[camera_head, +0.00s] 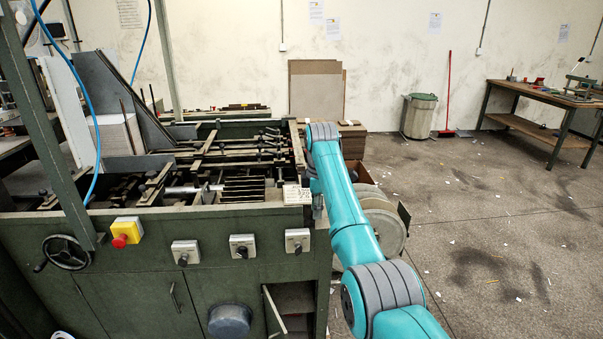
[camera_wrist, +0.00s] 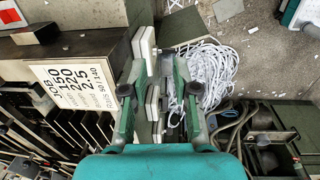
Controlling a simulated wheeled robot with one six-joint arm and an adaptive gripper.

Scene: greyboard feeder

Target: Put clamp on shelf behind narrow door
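My gripper (camera_wrist: 162,85) points down beside the machine's label card in the wrist view. Its two dark green fingers stand close together with pale pieces between and beside them; I cannot tell whether they grip anything. In the head view my arm mostly hides the gripper, above the machine's right end. I cannot make out the clamp for certain in either view. The narrow door (camera_head: 275,315) stands ajar at the bottom right of the machine's green front.
The green machine (camera_head: 130,270) fills the left, with a red stop button (camera_head: 121,240) and knob boxes (camera_head: 242,246) on its front. The label card (camera_wrist: 75,85) is beside my gripper. White paper strips (camera_wrist: 212,75) lie beyond it. Open floor (camera_head: 490,240) lies to the right.

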